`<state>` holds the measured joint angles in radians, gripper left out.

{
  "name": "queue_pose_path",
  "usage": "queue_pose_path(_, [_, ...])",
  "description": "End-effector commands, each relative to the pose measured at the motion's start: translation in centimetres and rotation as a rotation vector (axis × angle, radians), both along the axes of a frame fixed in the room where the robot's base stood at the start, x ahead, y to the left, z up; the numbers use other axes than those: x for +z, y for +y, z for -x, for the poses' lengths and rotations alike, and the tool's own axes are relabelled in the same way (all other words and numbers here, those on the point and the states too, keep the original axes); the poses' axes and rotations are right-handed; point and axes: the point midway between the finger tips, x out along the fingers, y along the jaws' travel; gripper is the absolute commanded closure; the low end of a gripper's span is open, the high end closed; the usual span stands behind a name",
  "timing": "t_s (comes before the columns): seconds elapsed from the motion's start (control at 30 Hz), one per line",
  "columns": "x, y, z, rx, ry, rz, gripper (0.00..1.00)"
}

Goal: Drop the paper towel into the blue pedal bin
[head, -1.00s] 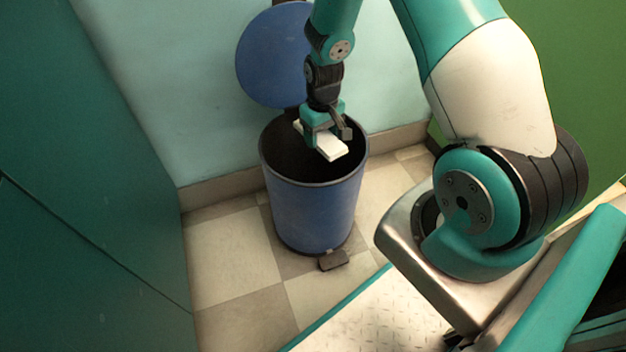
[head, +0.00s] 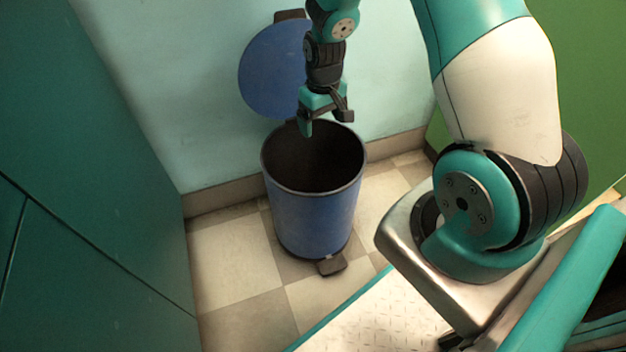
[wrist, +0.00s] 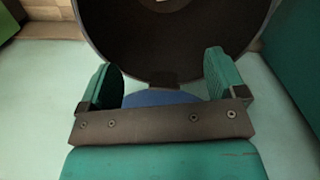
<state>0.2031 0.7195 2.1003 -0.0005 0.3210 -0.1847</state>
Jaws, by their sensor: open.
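The blue pedal bin (head: 315,215) stands on the floor against the wall, upright, with its round blue lid (head: 268,68) raised behind it. Its dark inside shows in both views, and the bin's rim (wrist: 90,45) shows in the wrist view. The paper towel is not visible in either current view; the depth of the bin is too dark to make anything out. My gripper (head: 325,122) is open and empty above the back of the bin's mouth. In the wrist view its two fingers (wrist: 165,80) are wide apart with nothing between them.
A dark teal cabinet (head: 90,200) stands at the left. A green panel (head: 590,90) is at the right. The pale wall (head: 180,90) is close behind the bin. Checkered floor (head: 235,265) is clear in front and to the left of the bin.

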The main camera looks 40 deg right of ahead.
Motion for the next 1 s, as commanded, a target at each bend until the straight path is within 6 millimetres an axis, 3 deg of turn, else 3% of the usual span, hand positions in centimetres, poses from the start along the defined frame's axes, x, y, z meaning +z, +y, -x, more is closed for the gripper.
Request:
queue_pose_path(0.03, [2.0,0.0,-0.1,0.0,-0.004,0.001,0.1])
queue_pose_path(0.1, [3.7,0.0,-0.1,0.0,-0.003,0.001,0.1])
queue_pose_path(0.4, [8.5,0.0,0.0,0.0,-0.001,0.0,0.1])
queue_pose_path(1.0, [9.2,0.0,0.0,0.0,0.001,0.0,0.1])
